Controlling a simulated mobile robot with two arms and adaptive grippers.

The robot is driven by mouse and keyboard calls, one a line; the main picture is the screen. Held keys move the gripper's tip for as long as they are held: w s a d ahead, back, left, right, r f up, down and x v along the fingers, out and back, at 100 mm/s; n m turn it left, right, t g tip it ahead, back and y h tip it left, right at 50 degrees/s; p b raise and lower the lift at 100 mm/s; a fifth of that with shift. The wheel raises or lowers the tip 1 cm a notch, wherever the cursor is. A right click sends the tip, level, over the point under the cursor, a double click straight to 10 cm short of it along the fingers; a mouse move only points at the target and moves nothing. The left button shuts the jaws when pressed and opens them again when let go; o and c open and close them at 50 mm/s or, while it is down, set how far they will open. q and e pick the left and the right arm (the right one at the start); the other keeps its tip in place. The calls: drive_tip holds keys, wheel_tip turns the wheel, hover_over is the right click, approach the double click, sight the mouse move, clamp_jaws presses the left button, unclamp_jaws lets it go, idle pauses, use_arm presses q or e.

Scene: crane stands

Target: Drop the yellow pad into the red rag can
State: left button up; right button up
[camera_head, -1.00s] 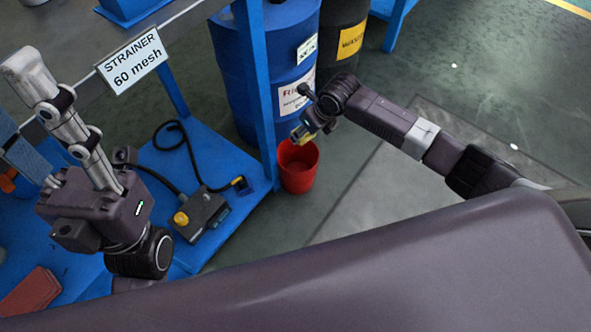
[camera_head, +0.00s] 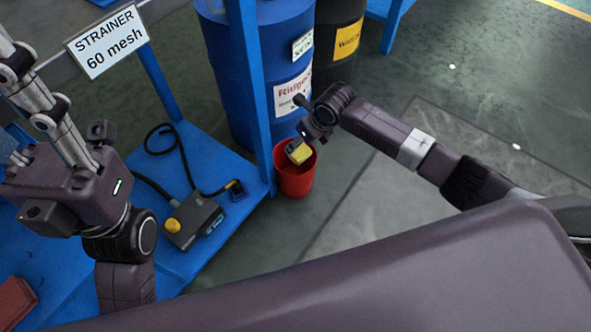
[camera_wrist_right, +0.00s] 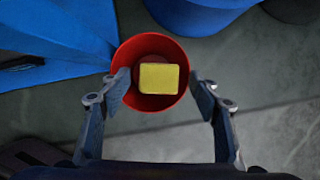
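The red rag can (camera_head: 295,182) stands on the floor beside the blue rack's post. The yellow pad (camera_head: 301,154) shows at the can's mouth, just below my right gripper (camera_head: 303,140). In the right wrist view, the right gripper (camera_wrist_right: 159,86) is spread open, with a gap between each finger and the pad (camera_wrist_right: 159,78). The pad lies within the outline of the can (camera_wrist_right: 183,95); its height relative to the rim is unclear. My left gripper (camera_head: 45,110) is at the far left, over the blue rack; its fingers are seen side-on.
A blue drum (camera_head: 240,85) and a dark drum (camera_head: 338,20) stand behind the can. The blue rack shelf (camera_head: 215,225) holds a control box with a yellow button (camera_head: 195,220). Open floor (camera_head: 480,110) lies to the right.

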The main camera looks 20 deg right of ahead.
drive_tip(key=shift+o, duration=0.7)
drive_tip(key=shift+r, duration=0.2)
drive_tip(key=v, duration=1.1)
drive_tip(key=shift+s+d+r, duration=0.15)
drive_tip(key=shift+s+r, duration=0.1)
drive_tip(key=shift+r, duration=0.05)
drive_tip(key=shift+f, duration=0.1)
